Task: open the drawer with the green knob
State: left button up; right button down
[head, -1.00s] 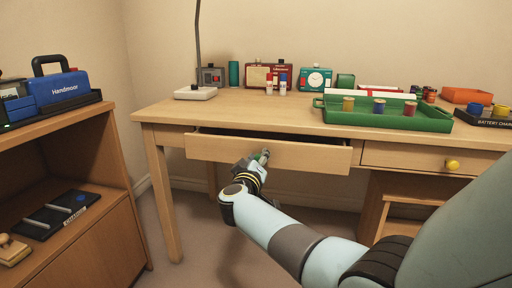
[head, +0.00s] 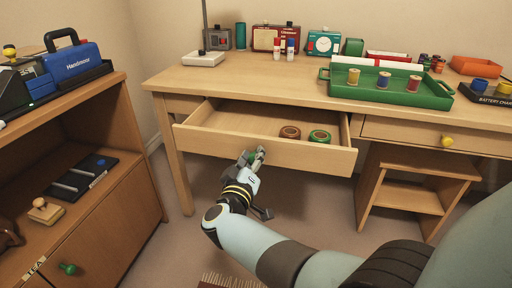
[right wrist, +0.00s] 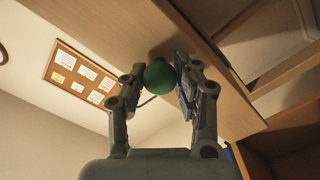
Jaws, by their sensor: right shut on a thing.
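The desk drawer (head: 290,147) on the left of the desk stands pulled out, with its inside showing. Two rolls, one brown (head: 290,132) and one green (head: 319,137), lie inside it. My right gripper (head: 256,157) is at the drawer's front and shut on the green knob (right wrist: 159,76). In the right wrist view the knob sits between the two fingers, against the wooden drawer front (right wrist: 215,62). My left gripper is not in view.
Another desk drawer to the right has a yellow knob (head: 447,141) and is closed. A green tray (head: 437,100) with spools stands on the desk. A low cabinet (head: 120,205) with another green knob (head: 67,268) is at left. A small wooden stool (head: 411,197) stands under the desk.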

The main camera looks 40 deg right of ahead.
jog(key=shift+s+a, duration=0.1)
jog(key=c, duration=0.9)
grip_release()
jog(key=shift+c, duration=0.2)
